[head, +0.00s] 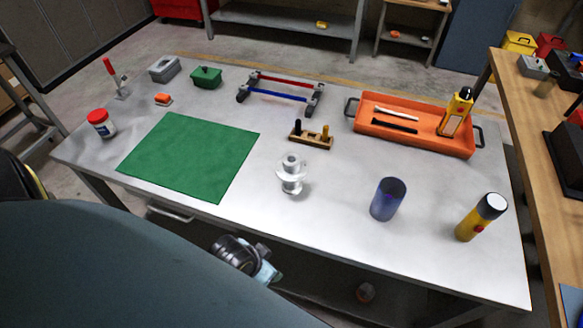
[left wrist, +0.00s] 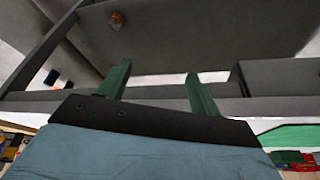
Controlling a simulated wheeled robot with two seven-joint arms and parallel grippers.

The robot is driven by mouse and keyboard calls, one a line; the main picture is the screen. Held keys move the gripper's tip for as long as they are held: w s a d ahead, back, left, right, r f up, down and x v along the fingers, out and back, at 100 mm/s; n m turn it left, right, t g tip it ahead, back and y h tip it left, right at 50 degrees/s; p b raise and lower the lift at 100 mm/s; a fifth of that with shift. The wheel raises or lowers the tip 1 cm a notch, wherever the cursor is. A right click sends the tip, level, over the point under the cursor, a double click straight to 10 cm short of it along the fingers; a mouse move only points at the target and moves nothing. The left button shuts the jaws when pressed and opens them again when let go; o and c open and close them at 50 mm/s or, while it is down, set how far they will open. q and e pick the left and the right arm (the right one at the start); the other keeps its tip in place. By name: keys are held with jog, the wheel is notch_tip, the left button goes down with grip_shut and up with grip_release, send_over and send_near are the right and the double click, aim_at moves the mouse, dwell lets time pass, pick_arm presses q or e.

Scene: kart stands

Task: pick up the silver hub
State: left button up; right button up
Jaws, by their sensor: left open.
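The silver hub (head: 291,175) stands upright on the grey table (head: 330,215), near the middle of its front half. It has a wide flange and a narrower top. The green mat (head: 190,155) lies to its left. My left gripper shows in the left wrist view (left wrist: 158,67), with its two green fingers apart and nothing between them. The hub cannot be made out in that view. In the head view, part of my arm is at the table's front edge, and the fingers cannot be made out there. My right gripper is not in view.
Behind the hub is a wooden block with pegs (head: 311,139). An orange tray (head: 415,139) lies at the back right. The tabletop directly around the hub is clear.

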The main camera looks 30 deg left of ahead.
pick_arm(q)
jog(key=w+r+t+p, duration=0.2)
jog(key=w+r, duration=0.1)
jog(key=r, duration=0.8)
jog(key=n+t, duration=0.1)
jog(key=t, duration=0.6)
send_near(295, 159)
jog(key=x, duration=0.3)
jog(key=a+x, duration=0.1)
jog(key=x, duration=0.1)
jog(key=shift+f, duration=0.3)
jog(key=shift+d+x, duration=0.15)
jog(key=shift+x, duration=1.25)
jog(key=shift+d+x, duration=0.2)
jog(key=shift+x, duration=1.2)
jog(key=shift+s, duration=0.1)
jog(key=c, duration=1.3)
